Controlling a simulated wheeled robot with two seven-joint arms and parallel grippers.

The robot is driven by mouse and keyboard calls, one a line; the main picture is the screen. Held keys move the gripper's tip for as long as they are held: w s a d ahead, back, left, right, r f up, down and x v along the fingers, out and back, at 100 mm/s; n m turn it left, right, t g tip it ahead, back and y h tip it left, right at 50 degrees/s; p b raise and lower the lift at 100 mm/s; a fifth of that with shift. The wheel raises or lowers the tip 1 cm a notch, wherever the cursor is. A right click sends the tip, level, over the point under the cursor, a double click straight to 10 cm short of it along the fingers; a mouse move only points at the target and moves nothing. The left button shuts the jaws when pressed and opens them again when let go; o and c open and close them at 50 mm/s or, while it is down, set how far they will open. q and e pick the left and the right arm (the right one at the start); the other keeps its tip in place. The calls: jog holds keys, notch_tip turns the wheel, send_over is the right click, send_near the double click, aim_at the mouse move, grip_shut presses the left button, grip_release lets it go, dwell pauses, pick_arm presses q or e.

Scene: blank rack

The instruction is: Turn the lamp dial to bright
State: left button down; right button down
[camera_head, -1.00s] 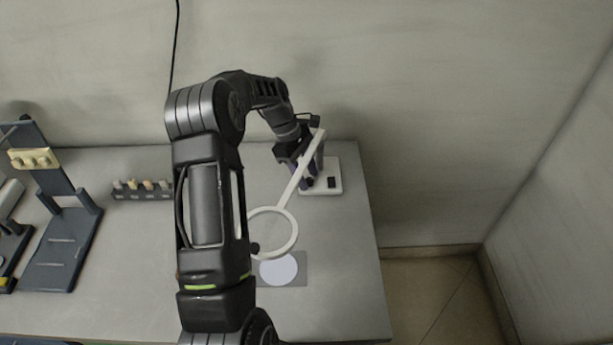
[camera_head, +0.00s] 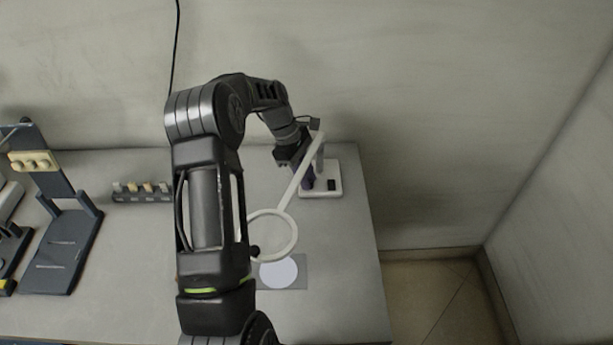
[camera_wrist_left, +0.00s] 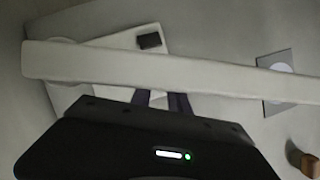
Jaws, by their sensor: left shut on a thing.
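The white lamp stands at the table's right rear, with a flat base (camera_head: 333,177), a slanted arm (camera_head: 291,192) and a ring head (camera_head: 293,238). The base has a small black block on it, which also shows in the wrist view (camera_wrist_left: 150,41). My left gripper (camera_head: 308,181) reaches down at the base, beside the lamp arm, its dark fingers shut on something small. The lamp dial itself is hidden by the gripper and lamp arm. In the wrist view the lamp arm (camera_wrist_left: 130,68) crosses in front of the fingers (camera_wrist_left: 162,98). My right gripper is out of view.
A grey mat with a pale disc (camera_head: 279,272) lies below the ring head. A dark rack with several pegs (camera_head: 141,191) stands at the back. A dark stand with a yellow piece (camera_head: 34,160) is at the left. The table's right edge is close to the lamp.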

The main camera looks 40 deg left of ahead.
pick_arm(q)
jog(key=n+t, duration=0.1)
jog(key=n, duration=0.3)
jog(key=shift+s+t+y, duration=0.15)
jog(key=shift+t+y, duration=0.15)
jog(key=shift+t, duration=0.1)
jog(key=c, duration=1.3)
grip_release()
jog(key=shift+o, duration=0.2)
jog(key=shift+r, duration=0.1)
jog(key=v, duration=0.7)
jog(key=shift+r+b, duration=0.3)
jog(key=shift+b, duration=0.15)
